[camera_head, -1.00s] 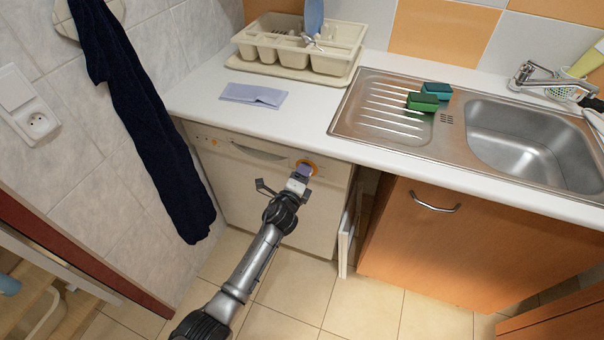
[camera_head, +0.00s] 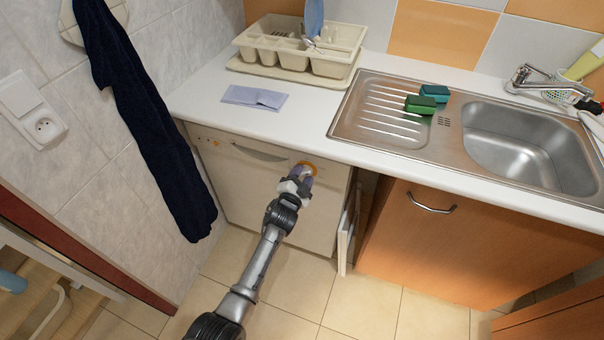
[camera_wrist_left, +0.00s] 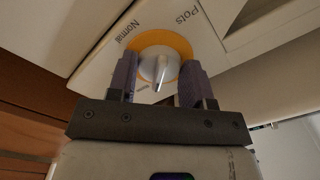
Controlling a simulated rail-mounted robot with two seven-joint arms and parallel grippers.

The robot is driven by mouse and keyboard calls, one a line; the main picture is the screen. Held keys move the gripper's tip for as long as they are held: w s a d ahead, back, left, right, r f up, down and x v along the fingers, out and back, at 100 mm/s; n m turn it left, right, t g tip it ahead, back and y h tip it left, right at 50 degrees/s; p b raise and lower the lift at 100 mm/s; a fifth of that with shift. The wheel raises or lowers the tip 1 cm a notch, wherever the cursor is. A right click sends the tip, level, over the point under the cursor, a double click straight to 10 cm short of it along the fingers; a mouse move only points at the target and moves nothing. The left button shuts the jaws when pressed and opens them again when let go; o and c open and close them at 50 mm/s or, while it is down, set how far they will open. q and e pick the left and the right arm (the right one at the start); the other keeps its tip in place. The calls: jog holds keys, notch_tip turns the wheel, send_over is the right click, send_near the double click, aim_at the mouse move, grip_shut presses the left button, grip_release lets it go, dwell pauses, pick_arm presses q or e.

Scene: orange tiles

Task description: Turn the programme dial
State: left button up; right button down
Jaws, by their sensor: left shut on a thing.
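The programme dial (camera_wrist_left: 158,68) is a silvery knob with a pointer ridge, inside an orange ring (camera_wrist_left: 178,43) on the white front of the dishwasher (camera_head: 232,185). In the left wrist view its pointer end faces down, and "Normal" and "Pots" are printed around the ring. My left gripper (camera_wrist_left: 157,78) is shut on the dial, one purple-grey finger at each side of the knob. In the head view the same gripper (camera_head: 301,178) covers most of the dial, and only part of the orange ring (camera_head: 308,164) shows. My right gripper is not in view.
The white counter (camera_head: 300,119) overhangs the dishwasher. A drying rack (camera_head: 290,52), a folded cloth (camera_head: 255,97) and a sink (camera_head: 515,145) are on top. A dark towel (camera_head: 140,115) hangs at left. An orange cabinet (camera_head: 440,245) stands at right. The floor in front is clear.

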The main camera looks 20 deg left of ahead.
pick_arm(q)
jog(key=n+p, duration=0.2)
jog(key=n, duration=0.3)
jog(key=shift+n, duration=0.3)
jog(key=n+p, duration=0.1)
jog(key=n, duration=0.3)
jog(key=shift+d, duration=0.15)
jog(key=shift+n, duration=0.3)
jog(key=o, duration=0.9)
jog(key=shift+c, duration=0.2)
jog(key=shift+s+p, duration=0.1)
jog(key=shift+p, duration=0.2)
